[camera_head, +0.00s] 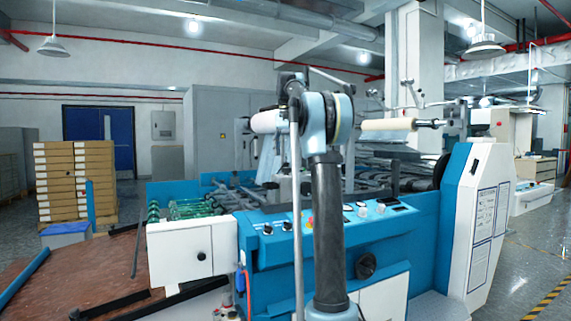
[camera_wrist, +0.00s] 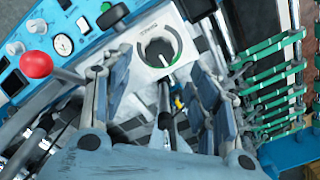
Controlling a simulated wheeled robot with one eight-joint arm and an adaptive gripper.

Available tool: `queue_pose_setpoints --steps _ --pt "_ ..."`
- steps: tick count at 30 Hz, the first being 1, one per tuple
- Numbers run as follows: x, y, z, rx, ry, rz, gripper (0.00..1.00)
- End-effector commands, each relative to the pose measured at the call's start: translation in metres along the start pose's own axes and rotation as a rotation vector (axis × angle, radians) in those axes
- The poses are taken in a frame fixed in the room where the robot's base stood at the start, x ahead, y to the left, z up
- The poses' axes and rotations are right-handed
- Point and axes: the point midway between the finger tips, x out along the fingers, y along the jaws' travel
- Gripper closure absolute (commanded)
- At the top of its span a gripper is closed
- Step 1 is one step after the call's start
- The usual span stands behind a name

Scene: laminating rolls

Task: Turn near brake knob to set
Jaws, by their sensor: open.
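A black round knob (camera_wrist: 158,51) sits on a white square plate with a green arc around part of its dial, in the upper middle of the wrist view. I take this for the brake knob; small print on the plate is unreadable. My gripper (camera_wrist: 158,72) is open, with one finger on each side below the knob in the picture. Nothing is held between the fingers, and the knob appears apart from them. In the head view my arm stands in front of the blue machine, and I cannot make out this knob or the fingertips there.
A blue control panel (camera_head: 338,235) with several knobs and buttons runs along the machine's front. Green rollers (camera_wrist: 270,85) lie right. A white roll (camera_head: 388,125) is above.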

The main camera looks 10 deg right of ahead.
Motion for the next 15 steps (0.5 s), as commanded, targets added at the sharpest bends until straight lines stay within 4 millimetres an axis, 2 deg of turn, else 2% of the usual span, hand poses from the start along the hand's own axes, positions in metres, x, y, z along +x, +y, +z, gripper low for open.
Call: queue_pose_setpoints --steps 6,15 --pt "-0.032 0.000 -0.001 0.000 0.000 0.000 0.45" --pt "-0.053 0.000 -0.001 0.000 0.000 0.000 0.45"
